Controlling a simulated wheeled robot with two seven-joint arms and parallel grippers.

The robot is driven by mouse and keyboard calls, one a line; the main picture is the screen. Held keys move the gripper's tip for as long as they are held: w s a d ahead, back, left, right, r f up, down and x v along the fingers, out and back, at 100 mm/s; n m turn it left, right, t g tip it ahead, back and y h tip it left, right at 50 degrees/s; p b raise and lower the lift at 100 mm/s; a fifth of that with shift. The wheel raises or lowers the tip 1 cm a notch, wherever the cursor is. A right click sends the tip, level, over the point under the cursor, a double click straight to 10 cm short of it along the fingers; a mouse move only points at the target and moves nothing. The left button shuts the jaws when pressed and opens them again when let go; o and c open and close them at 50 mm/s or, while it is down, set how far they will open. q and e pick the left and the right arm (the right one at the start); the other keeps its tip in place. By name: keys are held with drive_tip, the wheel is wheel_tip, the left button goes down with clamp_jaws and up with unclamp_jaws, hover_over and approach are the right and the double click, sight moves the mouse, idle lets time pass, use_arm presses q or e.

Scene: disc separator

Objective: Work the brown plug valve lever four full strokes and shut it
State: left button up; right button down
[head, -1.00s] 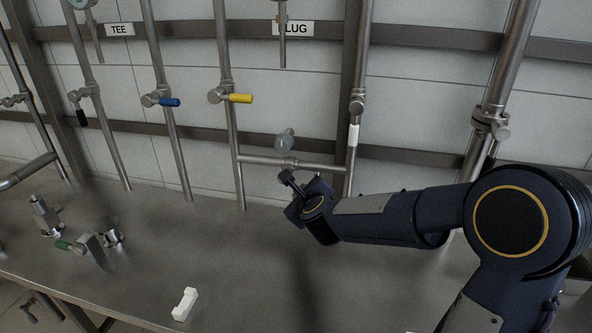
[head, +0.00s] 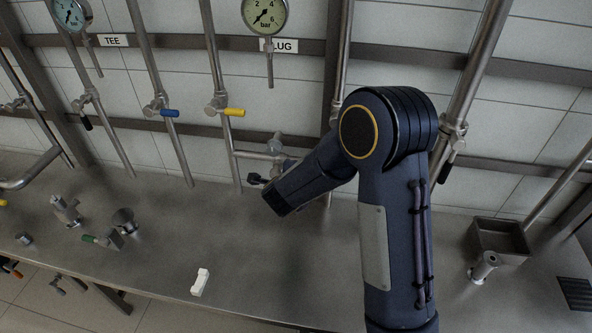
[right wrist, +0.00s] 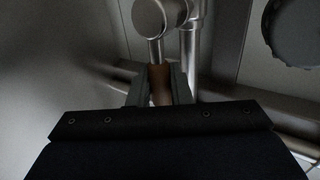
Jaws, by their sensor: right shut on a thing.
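The brown lever (right wrist: 160,84) stands between the two fingers of my right gripper (right wrist: 159,88) in the right wrist view, and the fingers are shut on it. It meets a round metal valve body (right wrist: 150,18) just above. In the head view my right gripper (head: 258,180) is at the lower cross pipe under the PLUG sign (head: 280,45), and the brown lever is hidden there. My left gripper is not in view.
Other valves with yellow (head: 234,112), blue (head: 169,112) and black (head: 87,123) levers are on pipes to the left. A pressure gauge (head: 264,14) hangs above. A white block (head: 200,282) lies on the metal bench (head: 150,275). A sink-like box (head: 500,238) stands at right.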

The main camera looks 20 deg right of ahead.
drive_tip(key=shift+r, duration=0.1)
idle(0.5)
drive_tip(key=c, duration=1.4)
unclamp_jaws()
drive_tip(key=shift+v, duration=3.9)
drive_tip(key=shift+o, duration=0.4)
drive_tip(key=shift+a, duration=0.15)
